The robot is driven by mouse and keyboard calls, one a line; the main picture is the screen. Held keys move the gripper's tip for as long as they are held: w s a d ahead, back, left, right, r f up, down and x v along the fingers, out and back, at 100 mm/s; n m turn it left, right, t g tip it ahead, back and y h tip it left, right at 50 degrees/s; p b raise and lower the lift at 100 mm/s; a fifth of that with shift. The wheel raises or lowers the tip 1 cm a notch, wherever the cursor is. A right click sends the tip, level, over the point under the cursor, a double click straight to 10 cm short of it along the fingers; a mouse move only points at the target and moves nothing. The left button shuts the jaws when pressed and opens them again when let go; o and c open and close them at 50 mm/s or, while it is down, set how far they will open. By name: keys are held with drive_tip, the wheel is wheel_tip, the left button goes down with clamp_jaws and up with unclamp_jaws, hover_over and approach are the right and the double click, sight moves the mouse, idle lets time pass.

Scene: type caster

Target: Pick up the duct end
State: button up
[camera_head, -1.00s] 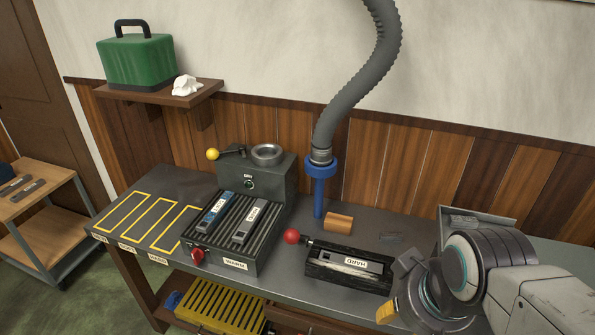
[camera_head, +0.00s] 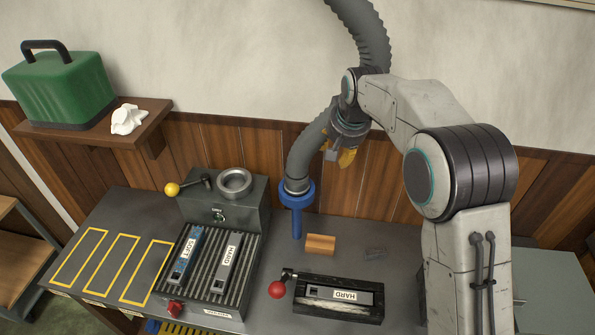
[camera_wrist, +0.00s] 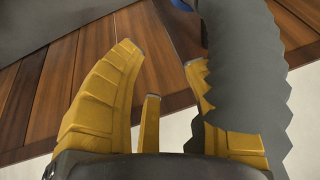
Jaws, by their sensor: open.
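The duct is a grey ribbed hose hanging down the wall. Its end (camera_head: 297,178) sits in a blue ring holder (camera_head: 297,196) on a post at the back of the bench. My gripper (camera_head: 341,157) is open, with yellow fingers, just right of the hose and above its end. In the wrist view my gripper (camera_wrist: 163,58) has its fingers spread with nothing between them. The hose (camera_wrist: 246,85) passes in front of the right finger and partly hides it. I cannot tell whether they touch.
A grey machine (camera_head: 225,205) with a yellow-knobbed lever and labelled bars stands left of the post. A wooden block (camera_head: 320,244) and a black fixture (camera_head: 338,300) with a red knob lie in front. A shelf (camera_head: 152,118) holds a green case (camera_head: 62,88) and white cloth.

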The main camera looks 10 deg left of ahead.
drive_tip(key=p, duration=0.2)
approach(304, 158)
wheel_tip(304, 158, down, 2)
drive_tip(key=shift+y, duration=0.3)
drive_tip(key=shift+w+x, duration=0.15)
drive_tip(key=shift+x, duration=1.9)
drive_tip(key=shift+w+x, duration=0.15)
drive_tip(key=shift+x, duration=1.9)
drive_tip(key=shift+r, duration=0.1)
drive_tip(key=shift+c, duration=0.2)
clamp_jaws()
